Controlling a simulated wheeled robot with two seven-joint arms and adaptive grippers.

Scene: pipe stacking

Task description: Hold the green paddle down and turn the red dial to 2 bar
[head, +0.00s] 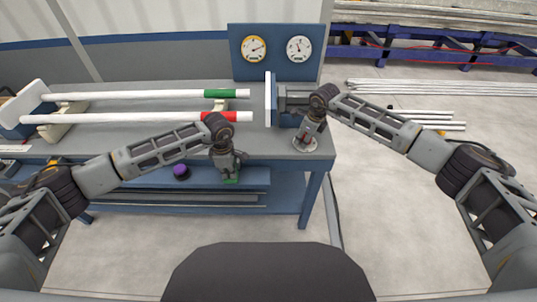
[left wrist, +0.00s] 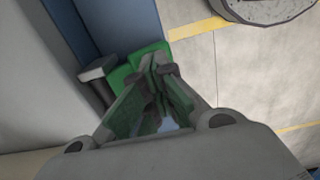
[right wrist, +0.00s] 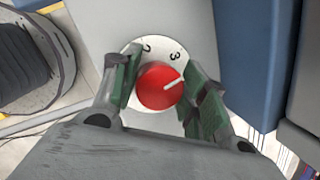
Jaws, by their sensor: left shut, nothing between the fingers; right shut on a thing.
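The green paddle (head: 232,181) is at the bench's front edge. My left gripper (head: 229,171) is shut and empty over it, fingertips at the paddle. In the left wrist view the paddle (left wrist: 150,54) shows just beyond the fingertips; the fingers hide part of it, and whether it is pressed is unclear. The red dial (right wrist: 157,88) sits on a round white plate (right wrist: 141,122). My right gripper (head: 307,137) is shut on the dial, one finger on each side. The dial's white mark points up and right, clockwise past the 3; a 2 is left of the 3.
Two gauges, yellow-rimmed (head: 253,48) and white (head: 299,49), stand on a blue panel (head: 276,72). White pipes with green (head: 219,93) and red (head: 218,116) bands lie along the bench (head: 278,151). A purple knob (head: 180,171) is left of the paddle.

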